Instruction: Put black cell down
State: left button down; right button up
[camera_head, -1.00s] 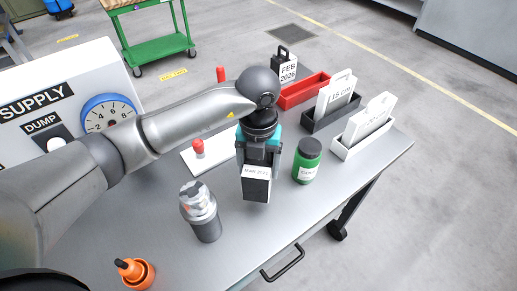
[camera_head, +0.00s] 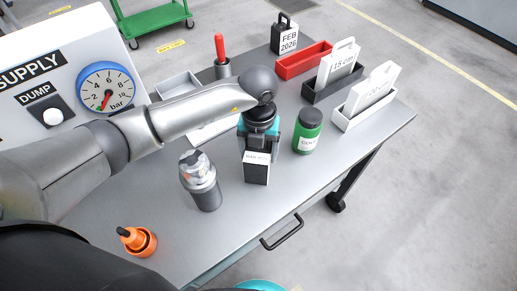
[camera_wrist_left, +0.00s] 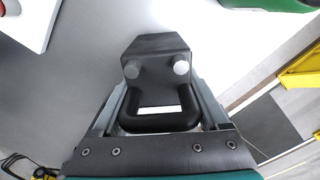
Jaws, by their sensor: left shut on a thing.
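My left gripper (camera_head: 258,147) is shut on the black cell (camera_head: 257,172), a dark upright block with a white date label on its top. The gripper is above it, over the middle of the grey table (camera_head: 225,225). In the left wrist view the cell (camera_wrist_left: 155,50) shows two silver terminals and a black loop handle (camera_wrist_left: 160,110) between the fingers. The cell is at or very near the tabletop; I cannot tell whether its base touches. My right gripper does not show.
A green jar (camera_head: 308,132) stands close right of the cell, and a grey canister (camera_head: 200,181) stands left. Red (camera_head: 303,62), dark (camera_head: 332,86) and white (camera_head: 365,114) trays line the far right. An orange item (camera_head: 138,241) is front left. The table's front is clear.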

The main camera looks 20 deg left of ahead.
pick_arm(q)
jog(key=shift+w, duration=0.1)
grip_release()
jog(key=shift+f, duration=0.1)
notch_tip(320, 180, up, 12)
jog(key=shift+r+p, duration=0.15)
jog(key=shift+p, duration=0.15)
